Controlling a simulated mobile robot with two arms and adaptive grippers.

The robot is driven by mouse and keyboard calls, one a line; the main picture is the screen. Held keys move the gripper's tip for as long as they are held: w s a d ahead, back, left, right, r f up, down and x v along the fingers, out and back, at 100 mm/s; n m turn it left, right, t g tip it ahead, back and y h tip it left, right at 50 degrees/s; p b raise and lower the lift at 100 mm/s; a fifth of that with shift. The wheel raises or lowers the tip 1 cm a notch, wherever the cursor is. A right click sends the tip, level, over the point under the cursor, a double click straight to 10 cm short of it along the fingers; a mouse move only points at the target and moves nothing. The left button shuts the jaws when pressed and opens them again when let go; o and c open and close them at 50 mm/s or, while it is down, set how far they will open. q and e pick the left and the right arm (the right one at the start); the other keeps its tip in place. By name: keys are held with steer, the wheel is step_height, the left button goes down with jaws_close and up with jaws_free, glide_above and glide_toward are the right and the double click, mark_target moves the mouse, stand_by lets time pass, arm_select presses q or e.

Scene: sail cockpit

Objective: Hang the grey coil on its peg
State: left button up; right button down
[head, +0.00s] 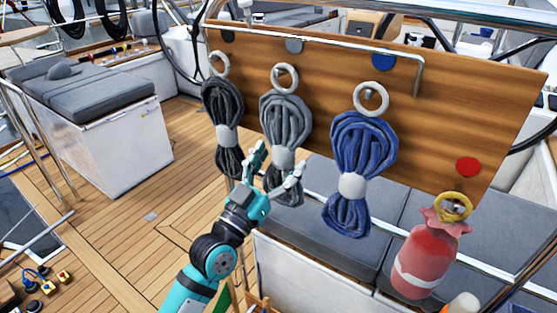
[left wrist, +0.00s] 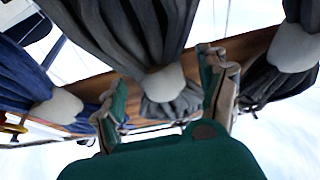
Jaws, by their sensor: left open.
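The grey coil (head: 286,118) hangs upright against the wooden board by its white ring (head: 285,78), below a grey dot (head: 294,45). The ring appears to be on its peg. A pale band (head: 283,160) wraps its middle. My left gripper (head: 276,165) is open at the coil's lower half, one finger on each side near the band. In the left wrist view, the grey coil (left wrist: 140,35) and its band (left wrist: 164,82) show between and beyond the open fingers (left wrist: 165,95). I cannot tell whether the fingers touch it. My right gripper is not in view.
A black coil (head: 225,102) hangs close on the left and a blue coil (head: 360,150) on the right. A red bag (head: 425,260) hangs at the lower right of the board (head: 440,130). Grey cushions (head: 315,240) lie below; the deck (head: 130,215) at left is largely clear.

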arm_select(q)
steer(key=v, duration=1.2)
steer(key=w+a+f+n+g+y, duration=0.1)
steer(key=w+a+f+y, duration=0.15)
steer(key=f, duration=0.75)
steer(key=w+a+f+n+g+y, duration=0.1)
steer(key=w+a+f+y, duration=0.15)
steer(key=f, duration=0.75)
steer(key=s+a+f+n+g+y, duration=0.1)
steer(key=s+a+f+g+y, duration=0.15)
steer(key=f, duration=0.95)
steer(key=s+a+f+n+g+y, duration=0.15)
steer(key=s+a+f, duration=0.25)
steer(key=f, duration=0.7)
steer(key=s+a+f+g+y, duration=0.2)
steer(key=s+a+f+g, duration=0.1)
steer(key=s+f, duration=0.6)
steer(key=s+a+f+g+y, duration=0.1)
steer(key=s+a+f+g, duration=0.15)
steer(key=s+f, duration=0.6)
steer(key=s+a+f+g, duration=0.1)
steer(key=s+f, duration=0.3)
steer(key=s, duration=0.6)
steer(key=s+a+f+g+y, duration=0.1)
steer(key=s+f+g, duration=0.3)
steer(key=s, duration=0.7)
steer(key=shift+n, duration=0.35)
steer(key=shift+a, duration=0.1)
steer(key=shift+c, duration=0.4)
